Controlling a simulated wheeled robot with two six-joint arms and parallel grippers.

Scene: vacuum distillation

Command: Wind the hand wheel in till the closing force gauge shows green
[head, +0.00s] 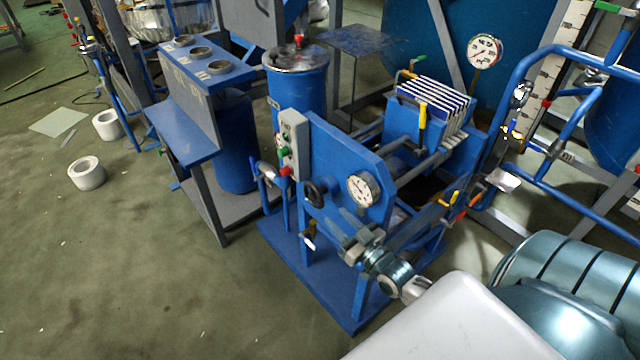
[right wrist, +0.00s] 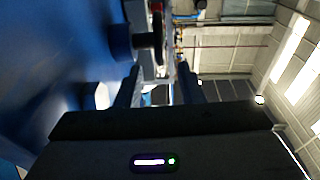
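The black hand wheel (head: 315,193) sits on the front of the blue end plate of a press. It also shows as a dark disc in the right wrist view (right wrist: 150,40). The closing force gauge (head: 363,189), a round white dial, is on the same plate to the wheel's right; its needle is too small to read against any green zone. My right gripper (head: 352,222) is in front of the plate, below and right of the wheel and apart from it. In the right wrist view its two fingers (right wrist: 160,78) stand apart with nothing between them. My left gripper is not in view.
A green-and-red button box (head: 292,140) stands left of the wheel. A pack of plates (head: 437,100) lies behind the end plate. A second gauge (head: 484,51) is further back. The floor at left is mostly clear.

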